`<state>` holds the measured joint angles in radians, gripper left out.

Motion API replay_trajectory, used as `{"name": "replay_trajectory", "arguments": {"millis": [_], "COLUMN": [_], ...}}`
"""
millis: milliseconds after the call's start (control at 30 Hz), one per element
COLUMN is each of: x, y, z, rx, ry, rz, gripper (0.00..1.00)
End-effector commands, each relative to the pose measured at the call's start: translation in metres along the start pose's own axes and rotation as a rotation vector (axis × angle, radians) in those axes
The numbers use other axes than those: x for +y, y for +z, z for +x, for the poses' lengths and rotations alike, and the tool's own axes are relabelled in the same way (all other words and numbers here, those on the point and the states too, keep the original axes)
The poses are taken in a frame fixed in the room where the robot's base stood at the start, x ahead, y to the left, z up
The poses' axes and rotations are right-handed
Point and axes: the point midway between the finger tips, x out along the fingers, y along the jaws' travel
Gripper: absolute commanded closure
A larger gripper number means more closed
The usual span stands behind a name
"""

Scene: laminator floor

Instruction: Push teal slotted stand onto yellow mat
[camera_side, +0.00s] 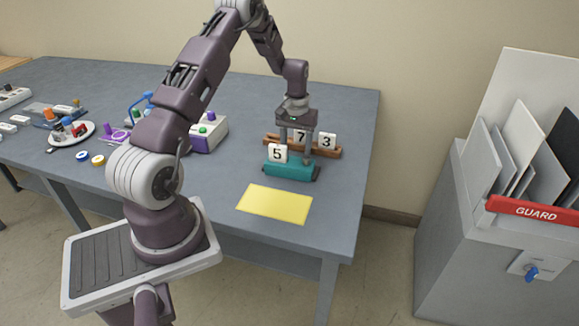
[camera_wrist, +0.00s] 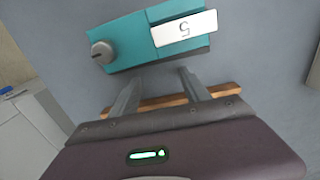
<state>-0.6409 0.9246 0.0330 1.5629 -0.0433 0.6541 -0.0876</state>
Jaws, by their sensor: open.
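The teal slotted stand (camera_side: 290,171) is on the grey table just behind the yellow mat (camera_side: 274,204), with a strip of table between them. A white tile marked 5 (camera_side: 278,153) stands in it. In the wrist view the stand (camera_wrist: 125,40) lies slightly tilted, with a grey knob at its left end and the tile (camera_wrist: 185,28) on its right part. My gripper (camera_side: 296,155) is low behind the stand, on the side away from the mat. The mat is outside the wrist view.
A brown wooden rack (camera_side: 327,150) with tiles 7 and 3 stands close behind my gripper. A purple-and-white box (camera_side: 208,134) and a white plate of parts (camera_side: 72,134) are to the left. The table's front edge is near the mat. A grey bin (camera_side: 447,200) stands right.

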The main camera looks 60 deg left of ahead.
Motion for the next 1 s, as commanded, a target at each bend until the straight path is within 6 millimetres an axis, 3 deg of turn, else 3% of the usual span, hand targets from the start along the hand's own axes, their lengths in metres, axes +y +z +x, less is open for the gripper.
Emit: {"name": "replay_trajectory", "arguments": {"millis": [667, 1000], "x": [0.000, 0.000], "y": [0.000, 0.000], "z": [0.017, 0.013], "rx": [-0.001, 0.000], "ry": [0.000, 0.000], "rz": [0.000, 0.000], "gripper": [0.45, 0.45]}}
